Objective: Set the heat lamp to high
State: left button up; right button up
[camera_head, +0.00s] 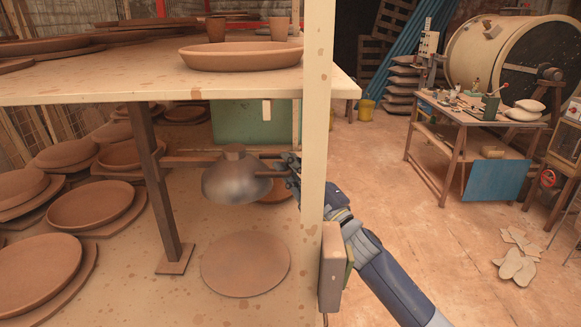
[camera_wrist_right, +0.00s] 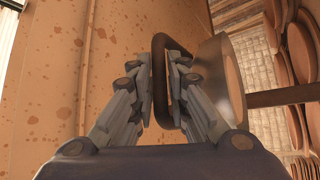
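The heat lamp (camera_head: 237,184) is a grey metal dome with a brown cap, hanging under the table above a round clay disc. Its rim side shows in the right wrist view (camera_wrist_right: 218,82). A dark brown looped handle (camera_wrist_right: 160,50) stands beside the dome there. My right gripper (camera_head: 290,174) is right of the lamp, partly hidden behind the pale post. In the wrist view its fingers (camera_wrist_right: 161,85) lie on both sides of one bar of the handle and appear closed on it. My left gripper is not in view. No setting marks are readable.
The pale upright post (camera_head: 318,130) stands in front of my right wrist. The tabletop (camera_head: 120,88) is above the lamp, with a brown support leg (camera_head: 163,190) to the left. Clay plates (camera_head: 92,203) crowd the lower left. The floor at right is mostly open before the workbench (camera_head: 450,112).

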jog(key=shift+r, duration=0.1)
grip_shut()
notch_tip(320, 180, up, 16)
jog(key=p, duration=1)
jog(key=shift+p, duration=0.3)
jog(key=shift+d, duration=0.1)
jog(key=shift+o, duration=2.2)
grip_release()
jog(key=shift+o, duration=1.3)
jog(key=shift+f, duration=0.25)
jog(key=shift+f, duration=0.1)
